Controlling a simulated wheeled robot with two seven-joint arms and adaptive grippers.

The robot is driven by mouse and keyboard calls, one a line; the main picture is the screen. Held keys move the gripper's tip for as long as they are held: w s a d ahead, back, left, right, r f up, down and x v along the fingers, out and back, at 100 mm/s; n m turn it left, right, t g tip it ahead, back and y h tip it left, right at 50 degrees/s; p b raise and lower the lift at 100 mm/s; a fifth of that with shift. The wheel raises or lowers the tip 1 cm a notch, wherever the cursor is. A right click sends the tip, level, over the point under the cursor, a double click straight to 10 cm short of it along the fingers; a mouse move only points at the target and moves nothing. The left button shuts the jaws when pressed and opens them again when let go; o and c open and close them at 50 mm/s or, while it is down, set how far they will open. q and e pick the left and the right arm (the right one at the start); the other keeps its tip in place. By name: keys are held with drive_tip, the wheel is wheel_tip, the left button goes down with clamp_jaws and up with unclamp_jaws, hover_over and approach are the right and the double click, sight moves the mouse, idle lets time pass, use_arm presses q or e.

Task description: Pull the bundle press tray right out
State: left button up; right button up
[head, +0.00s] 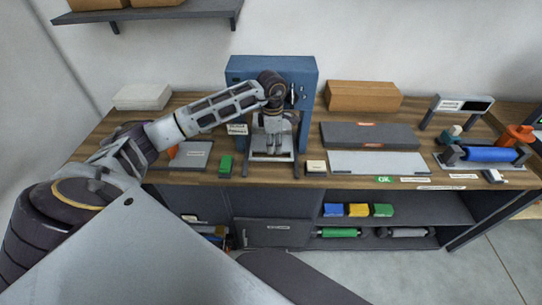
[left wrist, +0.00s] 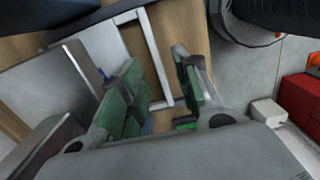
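The blue bundle press (head: 243,70) stands on the wooden bench against the wall. Its light metal tray (head: 258,157) lies low at the press's front, flat on the bench. In the left wrist view a pale frame bar (left wrist: 152,42), which looks like part of the tray, runs behind the fingers. My left gripper (head: 273,150) points down in front of the press, over the tray. In the left wrist view its green-padded fingers (left wrist: 155,62) are apart with nothing clearly between them. Whether they touch the tray cannot be told. My right gripper is not in view.
A grey plate (head: 380,162) and a dark slab (head: 368,134) lie farther right. A cardboard box (head: 363,96) is behind. The floor (head: 490,260) at the right is clear.

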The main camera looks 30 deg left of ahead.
use_arm(q)
drive_tip(key=shift+a+r+y, duration=0.15)
drive_tip(key=shift+a+y, duration=0.15)
drive_tip(key=shift+a, duration=0.45)
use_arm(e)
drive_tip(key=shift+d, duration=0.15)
use_arm(q)
drive_tip(key=shift+f, duration=0.2)
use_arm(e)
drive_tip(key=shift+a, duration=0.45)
use_arm(q)
drive_tip(key=shift+f, duration=0.95)
drive_tip(key=shift+f+p, duration=0.5)
drive_tip(key=shift+f, duration=2.1)
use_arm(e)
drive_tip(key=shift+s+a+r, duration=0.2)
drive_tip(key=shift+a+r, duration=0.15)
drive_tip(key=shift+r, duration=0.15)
use_arm(q)
clamp_jaws()
